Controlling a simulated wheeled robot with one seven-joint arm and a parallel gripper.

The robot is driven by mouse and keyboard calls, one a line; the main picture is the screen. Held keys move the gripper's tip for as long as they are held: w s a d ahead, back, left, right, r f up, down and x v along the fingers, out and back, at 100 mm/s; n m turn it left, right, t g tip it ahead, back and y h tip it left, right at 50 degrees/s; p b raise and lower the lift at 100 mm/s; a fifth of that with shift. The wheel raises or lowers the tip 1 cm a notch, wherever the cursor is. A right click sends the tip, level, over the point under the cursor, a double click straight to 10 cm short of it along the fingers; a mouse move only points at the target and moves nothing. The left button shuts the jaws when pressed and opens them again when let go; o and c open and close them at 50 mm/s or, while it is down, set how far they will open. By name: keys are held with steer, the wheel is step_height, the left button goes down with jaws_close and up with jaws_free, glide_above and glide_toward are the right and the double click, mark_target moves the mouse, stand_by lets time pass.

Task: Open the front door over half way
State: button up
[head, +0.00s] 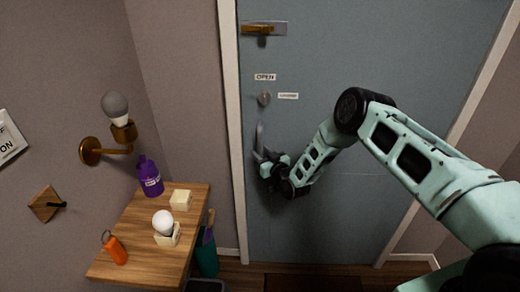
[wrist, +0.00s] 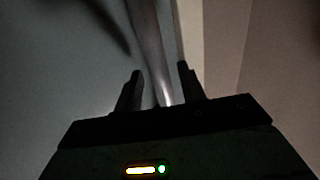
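The front door (head: 360,60) is a blue-grey panel that looks shut in its pale frame (head: 231,120). A vertical metal pull handle (head: 260,138) is near its left edge. My gripper (head: 266,163) is at the lower part of this handle. In the wrist view my gripper (wrist: 160,80) has its fingers apart, with the metal handle (wrist: 148,40) running between them. A gap shows between the handle and the right finger; contact on the left is unclear. Higher on the door are a brass latch (head: 258,30) and a round knob (head: 264,98).
An OPEN label (head: 265,77) and a second label (head: 288,96) are by the knob. A wooden shelf (head: 135,245) at left holds a purple bottle (head: 150,178), a bulb (head: 163,222) and an orange tag (head: 116,250). A wall lamp (head: 115,120) juts out above. A dark mat (head: 310,283) lies before the door.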

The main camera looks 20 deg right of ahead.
steer(key=shift+x, duration=0.8)
jaws_close()
